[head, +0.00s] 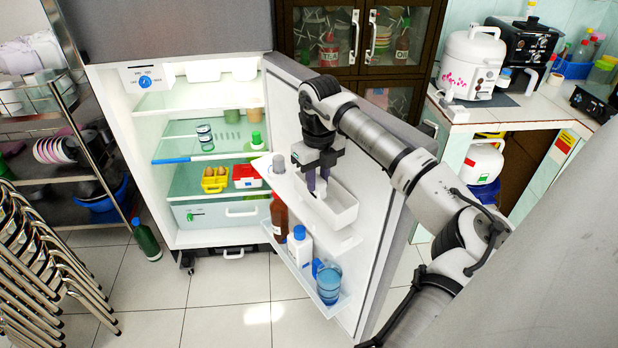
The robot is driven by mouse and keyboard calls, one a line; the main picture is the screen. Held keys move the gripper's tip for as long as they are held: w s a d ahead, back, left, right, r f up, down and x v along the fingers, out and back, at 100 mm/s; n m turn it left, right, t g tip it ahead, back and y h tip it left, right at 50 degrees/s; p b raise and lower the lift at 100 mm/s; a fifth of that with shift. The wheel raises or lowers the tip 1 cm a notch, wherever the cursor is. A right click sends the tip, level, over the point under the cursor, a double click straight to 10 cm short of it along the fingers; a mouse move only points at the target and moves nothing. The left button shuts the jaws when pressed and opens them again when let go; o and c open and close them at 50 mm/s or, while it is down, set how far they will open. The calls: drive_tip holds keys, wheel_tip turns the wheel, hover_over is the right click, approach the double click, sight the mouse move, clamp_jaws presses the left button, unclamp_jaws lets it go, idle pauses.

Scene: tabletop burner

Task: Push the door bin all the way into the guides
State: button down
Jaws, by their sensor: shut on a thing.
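The white door bin (342,216) is at the inner side of the open fridge door (376,215), above the lower door shelf. It looks like a shallow, open-topped tray. My gripper (317,188) reaches down from above and is shut on the bin's wall, its fingers partly over the bin. The guides on the door are too small or hidden to make out. I cannot tell how far the bin sits in them.
A lower door shelf holds a brown bottle (279,216), a white bottle with a blue cap (300,246) and a blue container (329,284). The fridge interior (210,130) is open at left. A green bottle (146,240) stands on the tiled floor.

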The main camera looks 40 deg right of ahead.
sight(317, 197)
drive_tip(key=shift+f+b, duration=0.1)
drive_tip(key=shift+b, duration=0.25)
drive_tip(key=shift+f+b, duration=1)
drive_tip(key=shift+f, duration=0.4)
drive_tip(key=shift+f+b, duration=0.2)
drive_tip(key=shift+b, duration=0.25)
idle(0.5)
drive_tip(key=shift+f+b, duration=0.7)
drive_tip(key=shift+f, duration=0.15)
drive_tip(key=shift+f+b, duration=0.5)
drive_tip(key=shift+f, duration=0.1)
drive_tip(key=c, duration=1.1)
unclamp_jaws()
drive_tip(key=shift+r, duration=0.1)
wheel_tip(317, 197, up, 14)
drive_tip(key=shift+f+b, duration=0.15)
drive_tip(key=shift+b, duration=0.7)
